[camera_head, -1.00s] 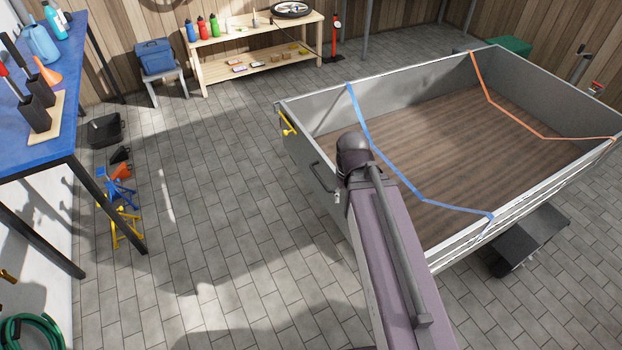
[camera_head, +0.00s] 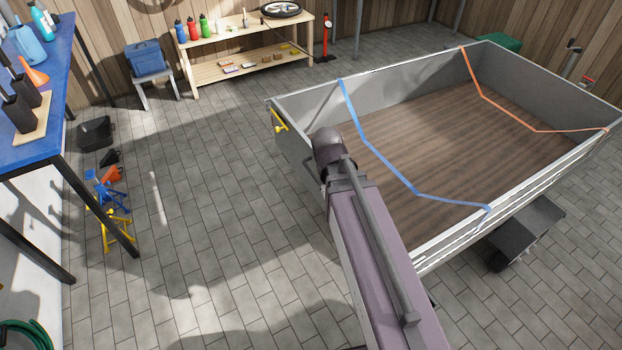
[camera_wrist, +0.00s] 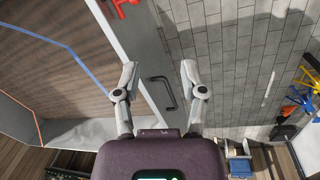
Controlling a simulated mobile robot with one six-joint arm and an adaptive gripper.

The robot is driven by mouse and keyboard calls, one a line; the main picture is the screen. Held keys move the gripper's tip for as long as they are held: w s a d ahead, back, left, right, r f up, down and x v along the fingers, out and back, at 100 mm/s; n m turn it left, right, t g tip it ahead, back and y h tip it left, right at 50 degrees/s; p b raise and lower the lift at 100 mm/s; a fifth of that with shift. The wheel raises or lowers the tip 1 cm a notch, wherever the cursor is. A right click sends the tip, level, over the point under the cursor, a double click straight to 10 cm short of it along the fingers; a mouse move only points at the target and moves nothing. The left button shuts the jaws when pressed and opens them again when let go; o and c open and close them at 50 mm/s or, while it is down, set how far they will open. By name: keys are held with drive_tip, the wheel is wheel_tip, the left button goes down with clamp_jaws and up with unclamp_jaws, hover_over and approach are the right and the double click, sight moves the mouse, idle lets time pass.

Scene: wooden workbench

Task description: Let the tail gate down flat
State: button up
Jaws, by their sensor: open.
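The tail gate (camera_wrist: 168,60) is the grey end panel of the trailer and stands upright in the head view. It carries a black bar handle (camera_wrist: 162,92); in the head view my arm hides most of it. A yellow latch (camera_head: 279,120) sits at the gate's far corner. A red part (camera_wrist: 122,8), perhaps the other latch, shows at the wrist view's top edge. My gripper (camera_wrist: 158,68) is open and empty, its fingers either side of the handle in the picture. I cannot tell how far off the handle is, and no contact shows. My arm hides the gripper in the head view.
A blue strap (camera_head: 368,143) and an orange strap (camera_head: 480,92) cross the trailer's wooden bed (camera_head: 440,140). The paved floor (camera_head: 200,210) outside the gate is clear. A blue workbench (camera_head: 50,120) and coloured stands (camera_head: 110,215) are at the left.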

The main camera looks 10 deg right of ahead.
drive_tip(key=w+f+n+h+b, duration=0.1)
drive_tip(key=w+f+h+b, duration=0.2)
drive_tip(key=w+f+b, duration=0.4)
drive_tip(key=n+t+h+b, duration=0.3)
drive_tip(key=h+b, duration=0.7)
drive_tip(key=b, duration=1.4)
approach(312, 172)
drive_tip(key=s+a+t, duration=0.1)
drive_tip(key=s+a, duration=0.1)
drive_tip(key=s, duration=0.1)
drive_tip(key=shift+w+a+f+m+t+b, duration=0.3)
drive_tip(key=shift+w+a+m+t+b, duration=0.1)
drive_tip(key=shift+a, duration=0.3)
drive_tip(key=shift+d, duration=0.15)
drive_tip(key=b+x, duration=0.2)
drive_tip(key=x, duration=1.1)
drive_tip(key=shift+w+d+r+b, duration=0.1)
drive_tip(key=shift+d+b, duration=0.2)
drive_tip(key=shift+b, duration=0.1)
